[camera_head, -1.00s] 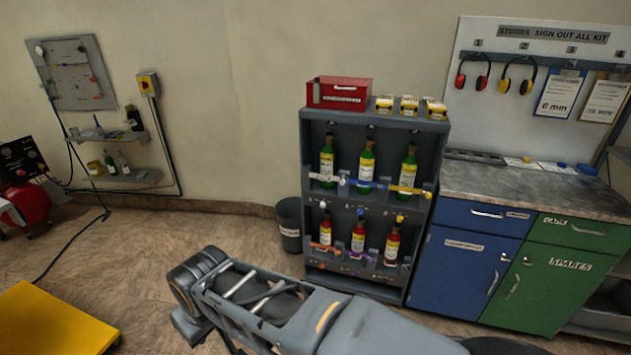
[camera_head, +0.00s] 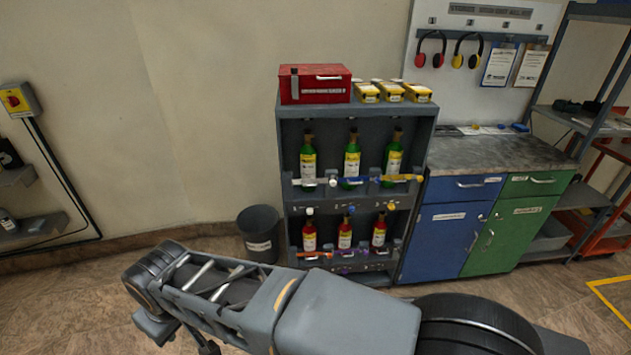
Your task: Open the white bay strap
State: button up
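The white bay strap (camera_head: 311,182) runs across the front of the upper left bay of the grey rack (camera_head: 431,150). A white knob (camera_head: 333,182) sits at its right end. The strap looks closed across a green bottle (camera_head: 308,160) standing upright behind it. A blue strap (camera_head: 355,181) and a yellow strap (camera_head: 396,178) cross the other two upper bays. My arm crosses the foreground below the rack, apart from it. My gripper is not clearly in view.
Lower bays hold red bottles (camera_head: 345,233) behind more straps. A red box (camera_head: 315,84) and yellow-and-white packs (camera_head: 391,92) stand on top. A dark bin (camera_head: 259,232) is left of the rack; a blue and green cabinet (camera_head: 518,228) is right. Floor at left is clear.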

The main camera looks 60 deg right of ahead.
aim_at(297, 181)
jog(key=z, duration=0.8)
jog(key=i, duration=0.85)
jog(key=z, duration=1.2)
jog(key=i, duration=0.2)
jog(key=z, duration=0.15)
